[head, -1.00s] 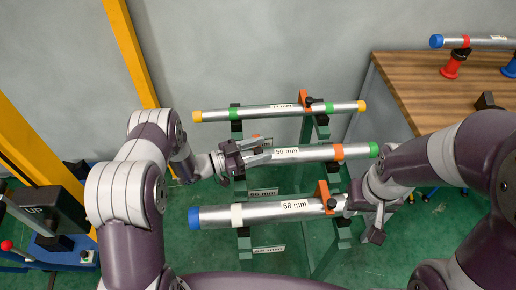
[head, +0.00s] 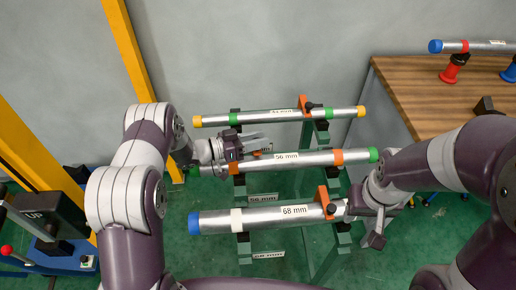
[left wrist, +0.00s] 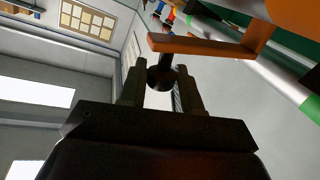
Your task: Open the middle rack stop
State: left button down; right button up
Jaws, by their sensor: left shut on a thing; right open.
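The middle rack holds a silver 56 mm pipe (head: 312,158) with green end caps and an orange band. Its orange stop (head: 258,153) is mostly hidden by my left gripper (head: 246,142) in the head view. In the left wrist view, the orange stop arm (left wrist: 205,46) carries a black knob (left wrist: 160,77). My left gripper (left wrist: 160,88) is shut on that knob between its two fingers. My right gripper (head: 366,220) is open and empty, close to the right end of the near 68 mm pipe (head: 265,217).
The far pipe (head: 250,117) has yellow caps and an orange stop (head: 305,104). The near pipe has an orange stop (head: 323,197) lying across it. A wooden bench (head: 420,82) stands at the right. A yellow frame (head: 128,50) stands at the left.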

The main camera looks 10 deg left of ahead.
pick_arm(q)
jog(key=shift+w+a+r+n, duration=0.15)
jog(key=shift+w+n, duration=0.25)
jog(key=shift+w, duration=0.15)
jog(key=shift+w+a+r+b, duration=0.1)
jog(key=shift+w+r+b, duration=0.05)
jog(key=shift+w+b, duration=0.35)
jog(key=shift+w+a+r+b, duration=0.15)
jog(key=shift+w+b, duration=0.15)
jog(key=shift+w, duration=0.35)
jog(key=shift+w+a+r+b, duration=0.1)
jog(key=shift+w+b, duration=0.3)
jog(key=shift+w, duration=0.15)
jog(key=c, duration=0.9)
grip_release()
jog(key=shift+w+f, duration=0.1)
jog(key=shift+w, duration=0.05)
jog(key=b+v, duration=0.2)
jog(key=v, duration=1)
jog(key=shift+a, duration=0.45)
